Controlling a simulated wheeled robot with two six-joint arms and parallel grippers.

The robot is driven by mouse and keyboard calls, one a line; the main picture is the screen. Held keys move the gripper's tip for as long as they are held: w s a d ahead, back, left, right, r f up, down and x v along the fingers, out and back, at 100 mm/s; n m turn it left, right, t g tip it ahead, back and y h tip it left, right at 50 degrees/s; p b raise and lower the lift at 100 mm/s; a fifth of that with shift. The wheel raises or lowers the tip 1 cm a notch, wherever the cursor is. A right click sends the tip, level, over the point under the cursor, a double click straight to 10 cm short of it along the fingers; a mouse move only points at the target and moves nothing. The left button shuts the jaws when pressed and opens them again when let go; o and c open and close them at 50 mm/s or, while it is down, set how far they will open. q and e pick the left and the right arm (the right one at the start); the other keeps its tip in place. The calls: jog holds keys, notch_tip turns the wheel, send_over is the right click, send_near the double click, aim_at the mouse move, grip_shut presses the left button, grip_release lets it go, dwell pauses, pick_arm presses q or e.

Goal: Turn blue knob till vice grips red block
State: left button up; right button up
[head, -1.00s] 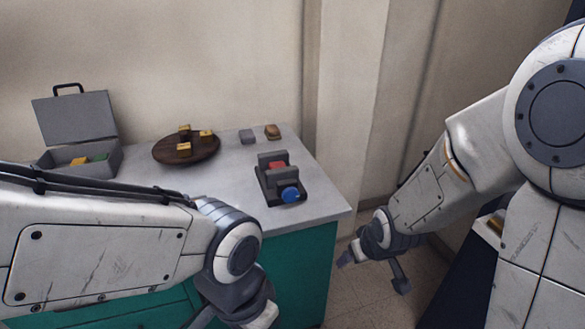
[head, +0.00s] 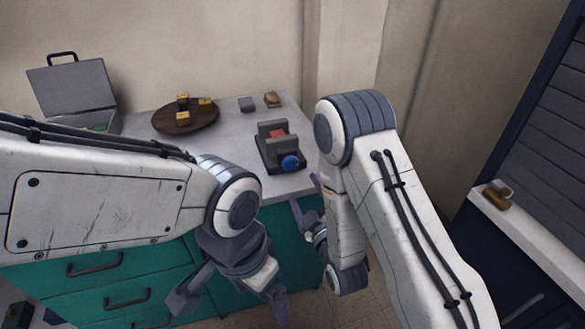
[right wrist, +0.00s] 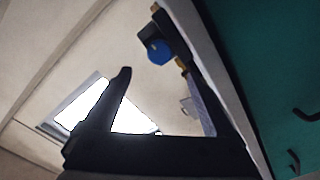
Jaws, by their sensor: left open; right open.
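The dark grey vice (head: 266,155) stands near the right front corner of the worktop. The red block (head: 277,134) sits between its jaws; I cannot tell whether both jaws touch it. The blue knob (head: 291,162) is on the vice's near end and also shows in the right wrist view (right wrist: 159,52). My right gripper (head: 305,190) is open and empty, below and slightly right of the knob in the head view, apart from it. Its fingers also show in the right wrist view (right wrist: 157,75). My left gripper (head: 230,304) is open, low in front of the green drawers.
The grey worktop (head: 235,135) holds a round brown board (head: 172,126) with yellow blocks, an open grey case (head: 75,88), a grey block (head: 247,104) and a brown block (head: 271,100). Green drawers (head: 110,280) are below. A shelf (head: 540,235) stands at right.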

aim_at(291, 166)
jog(key=p+x, duration=0.1)
jog(key=x, duration=0.9)
jog(key=c, duration=1.4)
jog(key=shift+o, duration=0.2)
jog(key=shift+m, duration=0.3)
